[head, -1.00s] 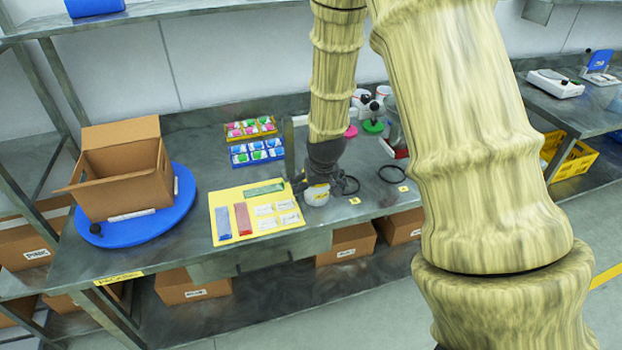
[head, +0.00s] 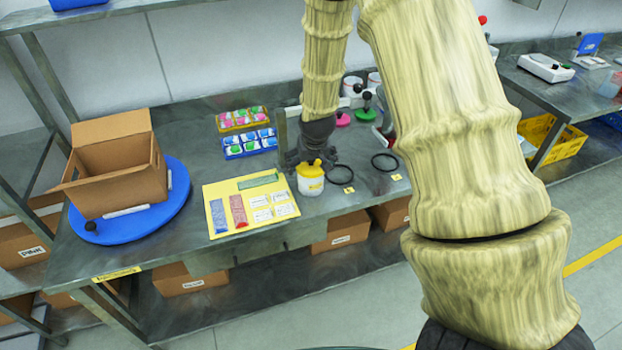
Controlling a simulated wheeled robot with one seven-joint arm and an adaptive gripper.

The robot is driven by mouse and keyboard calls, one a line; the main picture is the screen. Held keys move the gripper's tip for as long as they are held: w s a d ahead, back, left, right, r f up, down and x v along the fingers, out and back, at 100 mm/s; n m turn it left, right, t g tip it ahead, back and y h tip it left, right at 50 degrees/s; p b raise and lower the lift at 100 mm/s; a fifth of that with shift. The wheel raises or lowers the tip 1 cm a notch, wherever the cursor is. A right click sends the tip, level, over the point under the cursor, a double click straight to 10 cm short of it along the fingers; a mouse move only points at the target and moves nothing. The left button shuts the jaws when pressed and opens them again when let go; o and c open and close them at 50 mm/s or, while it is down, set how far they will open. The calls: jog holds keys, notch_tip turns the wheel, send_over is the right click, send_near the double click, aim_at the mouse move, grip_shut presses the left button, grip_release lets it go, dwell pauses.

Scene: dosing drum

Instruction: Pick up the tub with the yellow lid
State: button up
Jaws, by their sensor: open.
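The tub with the yellow lid (head: 311,183) stands upright on the bench, at the right edge of the yellow mat (head: 213,193). It has a white body with a yellow label and a knob on its lid. My gripper (head: 308,164) is open and points down just behind and above the tub. The fingers are dark and small here, and I cannot tell whether they touch the lid.
An open cardboard box (head: 112,172) stands on a blue turntable (head: 180,198) at left. Yellow (head: 242,120) and blue (head: 250,145) trays of packets lie behind the mat. Pink and green knobbed items stand behind.

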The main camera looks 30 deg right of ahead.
jog(key=shift+p+x, duration=0.65)
jog(key=shift+x, duration=0.3)
jog(key=shift+d+p+x, duration=0.15)
jog(key=shift+p+x, duration=0.15)
jog(key=shift+x, duration=0.55)
jog(key=shift+d+p+x, duration=0.15)
jog(key=shift+p+x, duration=0.1)
jog(key=shift+x, duration=0.6)
jog(key=shift+w, duration=0.1)
jog(key=shift+r, duration=0.1)
jog(key=c, duration=1)
